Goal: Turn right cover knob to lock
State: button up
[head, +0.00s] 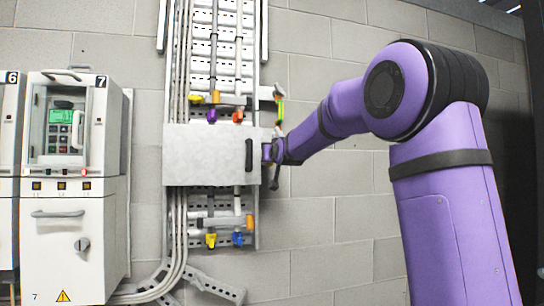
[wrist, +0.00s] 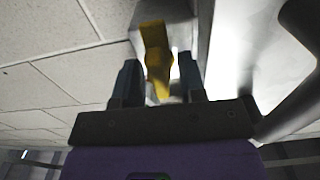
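The cover (head: 205,155) is a flat grey metal panel on the wall rack in the head view, with a dark vertical handle (head: 249,155) near its right edge. In the wrist view a yellow knob (wrist: 155,55) sits on a pale block between the two dark fingers of my gripper (wrist: 159,85). The fingers are apart, with a bright gap between the knob and the right finger; contact on the left side is unclear. In the head view my gripper (head: 270,152) is at the cover's right side and hides the knob there.
A thick dark curved bar (wrist: 300,90) runs along the right of the wrist view, close to my gripper. Coloured valves (head: 238,117) sit above the cover and more (head: 238,238) below it. White cabinet 7 (head: 75,185) stands left. The wall to the right is bare.

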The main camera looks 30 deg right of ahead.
grip_shut()
jog(key=c, duration=0.6)
grip_release()
jog(key=c, duration=0.6)
grip_release()
jog(key=shift+m, duration=0.3)
jog(key=c, duration=0.6)
grip_release()
jog(key=m, duration=0.4)
jog(key=shift+d, duration=0.1)
jog(key=c, duration=0.6)
grip_release()
jog(key=m, duration=0.4)
jog(key=shift+s+d+f+m, duration=0.1)
jog(key=shift+f+m, duration=0.05)
jog(key=shift+m, duration=0.25)
jog(key=c, duration=0.6)
grip_release()
jog(key=m, duration=0.4)
jog(key=shift+f+m, duration=0.1)
jog(key=shift+m, duration=0.2)
jog(key=c, duration=0.6)
grip_release()
jog(key=shift+f+m, duration=0.1)
jog(key=shift+m, duration=1.8)
jog(key=c, duration=0.6)
grip_release()
jog(key=c, duration=0.6)
grip_release()
